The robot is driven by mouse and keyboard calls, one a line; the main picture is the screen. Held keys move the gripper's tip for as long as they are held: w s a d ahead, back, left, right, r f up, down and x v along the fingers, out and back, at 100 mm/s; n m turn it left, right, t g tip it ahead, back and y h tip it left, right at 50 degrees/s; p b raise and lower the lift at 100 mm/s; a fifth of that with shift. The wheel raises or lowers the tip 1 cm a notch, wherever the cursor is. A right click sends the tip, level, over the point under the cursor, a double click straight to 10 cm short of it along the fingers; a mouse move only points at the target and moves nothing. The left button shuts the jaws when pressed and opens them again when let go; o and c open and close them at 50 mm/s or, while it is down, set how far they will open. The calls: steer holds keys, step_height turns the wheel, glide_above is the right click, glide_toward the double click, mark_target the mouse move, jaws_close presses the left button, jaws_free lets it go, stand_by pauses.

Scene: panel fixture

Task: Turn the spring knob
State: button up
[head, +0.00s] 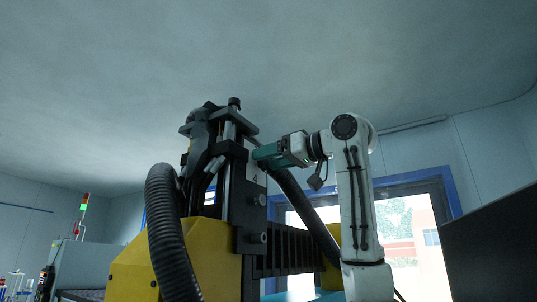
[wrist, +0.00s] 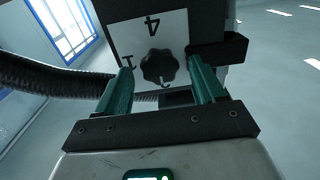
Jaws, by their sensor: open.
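The spring knob (wrist: 160,66) is black with a lobed rim. It sits on a white plate (wrist: 128,38) with printed marks, a large 4 among them, seen upside down in the wrist view. My gripper (wrist: 160,68) is open, with one green finger to the left of the knob and one to the right in the picture. I see gaps between the knob and both fingers; I cannot tell how far the fingertips are from the plate. In the head view my gripper (head: 256,154) is at the machine's upright dark front, and the knob cannot be made out there.
The machine has a yellow body (head: 215,255) and a thick black ribbed hose (head: 166,230) on its left. Another dark hose (head: 305,215) runs down below my gripper. A dark block (wrist: 218,48) sticks out near the right finger. A dark panel (head: 490,250) stands far right.

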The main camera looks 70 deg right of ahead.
steer(key=shift+w+d, duration=0.1)
steer(key=shift+w, duration=0.35)
steer(key=c, duration=1.1)
